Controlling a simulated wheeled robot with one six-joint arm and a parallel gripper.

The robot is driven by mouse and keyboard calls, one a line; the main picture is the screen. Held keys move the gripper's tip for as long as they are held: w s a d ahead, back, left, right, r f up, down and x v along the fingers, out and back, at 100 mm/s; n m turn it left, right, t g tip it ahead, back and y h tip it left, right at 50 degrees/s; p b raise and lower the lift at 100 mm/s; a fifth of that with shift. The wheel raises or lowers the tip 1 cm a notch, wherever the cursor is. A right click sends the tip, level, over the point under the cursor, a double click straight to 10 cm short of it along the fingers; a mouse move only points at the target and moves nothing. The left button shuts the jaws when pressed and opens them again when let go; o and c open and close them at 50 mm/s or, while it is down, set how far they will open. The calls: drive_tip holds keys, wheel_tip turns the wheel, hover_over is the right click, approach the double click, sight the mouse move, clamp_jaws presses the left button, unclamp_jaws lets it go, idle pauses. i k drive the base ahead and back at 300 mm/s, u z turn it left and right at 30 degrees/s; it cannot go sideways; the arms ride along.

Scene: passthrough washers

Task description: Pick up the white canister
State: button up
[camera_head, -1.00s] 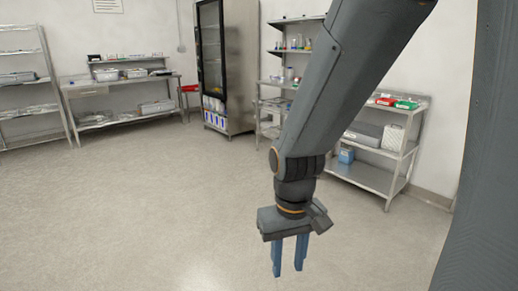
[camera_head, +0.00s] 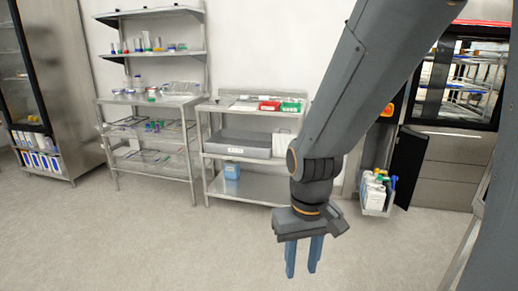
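My gripper (camera_head: 301,272) hangs over the open floor, pointing down. Its two blue fingers are apart with nothing between them.
The washer (camera_head: 450,143) has glassware racks behind its upper glass. A steel cart (camera_head: 250,187) with trays and a blue box (camera_head: 232,171) stands by the wall. Left of it are a shelved bench (camera_head: 150,101) and a glass-door cabinet (camera_head: 68,90). The floor (camera_head: 150,245) in front is clear.

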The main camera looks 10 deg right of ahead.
sight(374, 196)
drive_tip(key=z, duration=0.8)
drive_tip(key=i, duration=1.25)
drive_tip(key=z, duration=0.65)
